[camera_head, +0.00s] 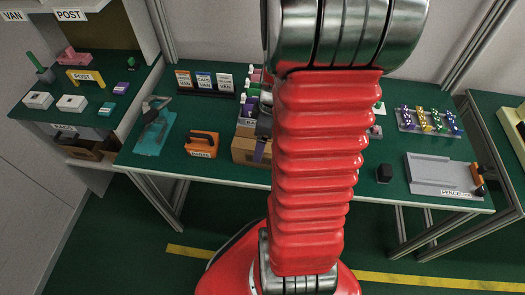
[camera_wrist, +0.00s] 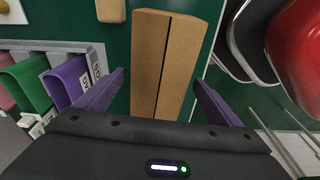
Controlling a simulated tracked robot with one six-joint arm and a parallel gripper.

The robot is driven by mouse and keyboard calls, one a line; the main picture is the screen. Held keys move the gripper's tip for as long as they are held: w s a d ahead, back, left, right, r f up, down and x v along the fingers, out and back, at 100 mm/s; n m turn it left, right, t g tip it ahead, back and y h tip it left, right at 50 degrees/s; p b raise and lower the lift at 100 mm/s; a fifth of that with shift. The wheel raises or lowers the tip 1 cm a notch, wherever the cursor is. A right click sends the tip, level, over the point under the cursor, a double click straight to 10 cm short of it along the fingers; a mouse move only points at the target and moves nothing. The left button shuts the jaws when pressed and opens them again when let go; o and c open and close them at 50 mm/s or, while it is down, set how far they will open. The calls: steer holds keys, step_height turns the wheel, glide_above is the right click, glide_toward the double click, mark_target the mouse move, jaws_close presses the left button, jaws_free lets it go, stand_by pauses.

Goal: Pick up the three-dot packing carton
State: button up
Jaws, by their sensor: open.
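A brown cardboard carton (camera_wrist: 147,60) with a dark seam along its top lies below my gripper in the wrist view. No dots show on the faces in view, so I cannot tell its mark. My gripper (camera_wrist: 158,92) is open, its two purple fingers apart on either side of the carton's near part. I cannot tell whether they touch it. In the head view a brown carton (camera_head: 246,151) sits at the front table edge, partly hidden behind my red arm. My gripper is mostly hidden there.
Purple (camera_wrist: 68,82), green (camera_wrist: 30,82) and pink items stand in a labelled rack close left of the carton. A tan piece (camera_wrist: 110,10) lies beyond.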

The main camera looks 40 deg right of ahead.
steer(key=shift+w+a+f, duration=0.1)
steer(key=shift+w+f, duration=0.1)
steer(key=shift+f, duration=1.05)
steer(key=shift+w+f, duration=0.15)
steer(key=shift+f, duration=1.1)
steer(key=shift+c, duration=0.7)
steer(key=c, duration=1)
